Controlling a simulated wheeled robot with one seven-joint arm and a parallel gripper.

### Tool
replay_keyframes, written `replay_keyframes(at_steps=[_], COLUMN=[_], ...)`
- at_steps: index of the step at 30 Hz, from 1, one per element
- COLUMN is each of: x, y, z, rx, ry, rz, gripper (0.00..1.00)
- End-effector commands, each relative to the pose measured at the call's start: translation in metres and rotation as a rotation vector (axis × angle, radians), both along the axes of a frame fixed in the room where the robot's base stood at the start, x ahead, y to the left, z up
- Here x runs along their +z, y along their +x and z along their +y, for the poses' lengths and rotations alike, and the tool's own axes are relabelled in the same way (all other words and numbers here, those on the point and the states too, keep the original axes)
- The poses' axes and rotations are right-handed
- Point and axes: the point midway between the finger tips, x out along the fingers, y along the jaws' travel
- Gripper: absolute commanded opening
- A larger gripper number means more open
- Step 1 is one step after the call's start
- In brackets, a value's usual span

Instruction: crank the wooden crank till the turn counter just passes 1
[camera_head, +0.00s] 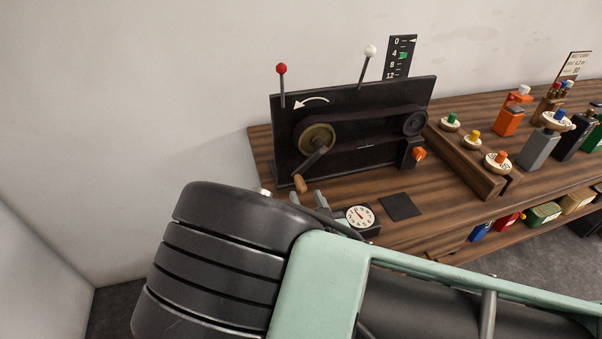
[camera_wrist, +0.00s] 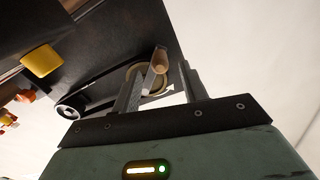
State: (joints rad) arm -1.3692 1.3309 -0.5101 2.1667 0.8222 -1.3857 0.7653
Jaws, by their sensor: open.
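The wooden crank handle (camera_head: 300,184) sits at the lower end of a dark crank arm (camera_head: 314,162), which points down and left from a brass pulley (camera_head: 317,138) on a black upright panel. My gripper (camera_head: 307,198) is open just in front of and below the handle. In the wrist view the handle (camera_wrist: 160,62) shows between my two spread fingers (camera_wrist: 164,74), with a gap to the right finger. I cannot tell whether it touches the left one. A round white dial (camera_head: 360,217) with a red needle lies on the bench; its figures are too small to read.
A belt links the pulley to a smaller dark wheel (camera_head: 415,123). A red-knobbed lever (camera_head: 281,70) and a white-knobbed lever (camera_head: 370,52) rise above the panel. A black scale (camera_head: 400,57) has its white pointer near 0. Several coloured-knob devices fill the bench's right side.

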Motion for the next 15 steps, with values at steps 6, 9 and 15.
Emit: replay_keyframes(at_steps=[6,9,15], x=[0.002,0.001,0.0], y=[0.035,0.044,0.051], z=[0.01,0.013,0.015], rx=[0.0,0.001,0.0], ry=[0.0,0.0,-0.001], rz=[-0.001,0.0,0.002], gripper=[0.43,0.43,0.43])
